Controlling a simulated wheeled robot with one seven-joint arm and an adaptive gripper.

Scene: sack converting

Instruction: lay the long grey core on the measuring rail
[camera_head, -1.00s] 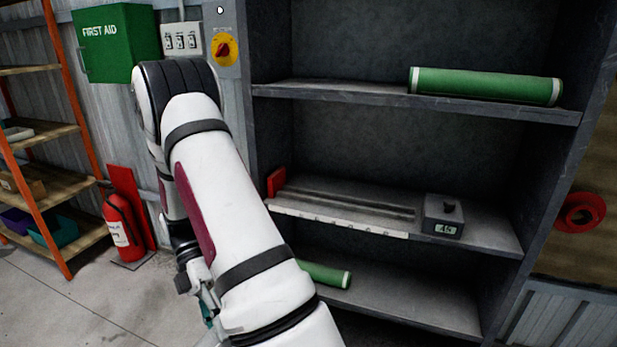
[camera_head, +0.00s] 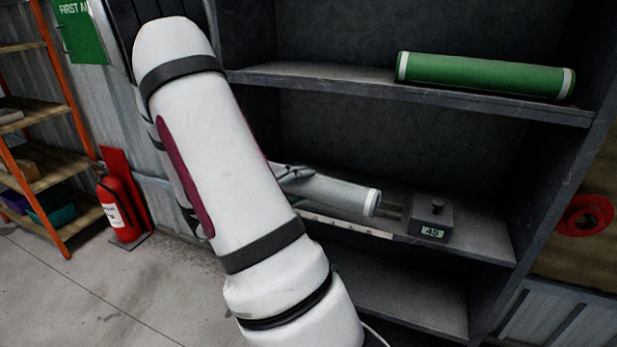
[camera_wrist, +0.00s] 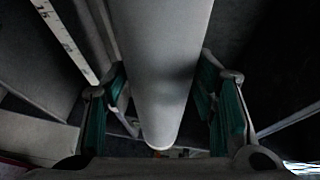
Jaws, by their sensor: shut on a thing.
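The long grey core (camera_head: 335,192), a cylinder with a white end band, is held at the middle shelf, in front of or above the measuring rail. In the head view only its right part shows; my arm hides the rest. My gripper (camera_head: 292,174) is mostly hidden behind my arm there. In the wrist view the core (camera_wrist: 165,70) runs between the two green-padded fingers of my gripper (camera_wrist: 165,105), which is shut on it. The measuring rail (camera_head: 345,226) shows as a pale scale strip along the shelf front. I cannot tell whether the core touches the rail.
A grey block with a knob and small display (camera_head: 431,219) stands at the rail's right end. A long green core (camera_head: 485,77) lies on the upper shelf (camera_head: 330,80), above the held core. A fire extinguisher (camera_head: 120,207) stands at the left by orange-framed shelving (camera_head: 50,125).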

